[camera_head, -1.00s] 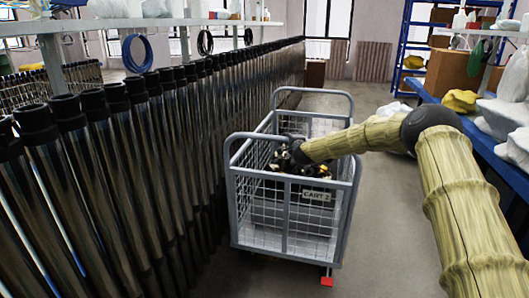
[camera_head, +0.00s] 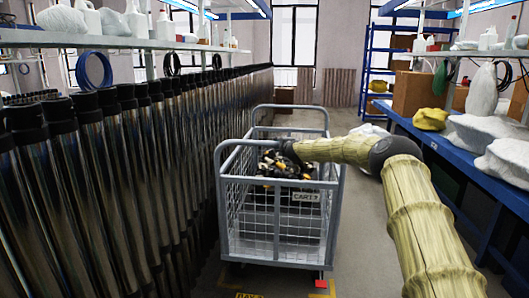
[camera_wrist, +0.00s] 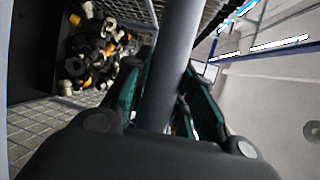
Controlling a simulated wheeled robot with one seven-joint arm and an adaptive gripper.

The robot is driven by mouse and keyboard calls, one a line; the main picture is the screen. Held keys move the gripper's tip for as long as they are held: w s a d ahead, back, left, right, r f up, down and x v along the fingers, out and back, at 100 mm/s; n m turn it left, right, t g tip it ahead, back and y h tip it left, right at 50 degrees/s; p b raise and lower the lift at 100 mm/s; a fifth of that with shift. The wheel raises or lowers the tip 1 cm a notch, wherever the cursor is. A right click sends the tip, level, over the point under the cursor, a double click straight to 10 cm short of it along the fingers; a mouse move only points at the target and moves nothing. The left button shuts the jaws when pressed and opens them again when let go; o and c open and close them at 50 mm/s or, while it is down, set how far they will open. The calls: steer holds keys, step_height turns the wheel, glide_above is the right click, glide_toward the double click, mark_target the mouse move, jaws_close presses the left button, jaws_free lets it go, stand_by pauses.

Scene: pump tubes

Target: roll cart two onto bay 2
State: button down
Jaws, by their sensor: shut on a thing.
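Cart two (camera_head: 228,205) is a grey wire-mesh cart labelled "CART 2" (camera_head: 306,196), standing upright in the aisle. It holds a pile of black, yellow and pale fittings (camera_head: 275,165), also seen in the wrist view (camera_wrist: 92,48). My gripper (camera_head: 288,149) is at the cart's near handle; its fingers are small and partly hidden there. In the wrist view my gripper (camera_wrist: 168,95) is shut around a grey tube (camera_wrist: 172,60) of the cart. Yellow floor marking (camera_head: 250,295) with cut-off lettering, perhaps bay 2, shows at the cart's near foot. The rest of the bay is hidden.
A long row of dark, shiny pump tubes (camera_head: 100,180) stands close along the cart's left side. A blue bench (camera_head: 470,165) with bags and boxes runs along the right. Bare floor (camera_head: 375,240) lies between cart and bench. Blue shelving (camera_head: 372,70) stands behind.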

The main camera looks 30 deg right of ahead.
steer(key=shift+w+d+r, duration=0.15)
steer(key=shift+w+d, duration=0.1)
steer(key=shift+d, duration=0.45)
steer(key=c, duration=1.6)
jaws_free()
steer(key=shift+c, duration=0.2)
steer(key=o, duration=0.5)
steer(key=shift+s, duration=0.15)
steer(key=shift+s+a+r, duration=0.1)
steer(key=shift+s+a, duration=0.2)
steer(key=shift+a, duration=0.15)
steer(key=shift+v, duration=5.35)
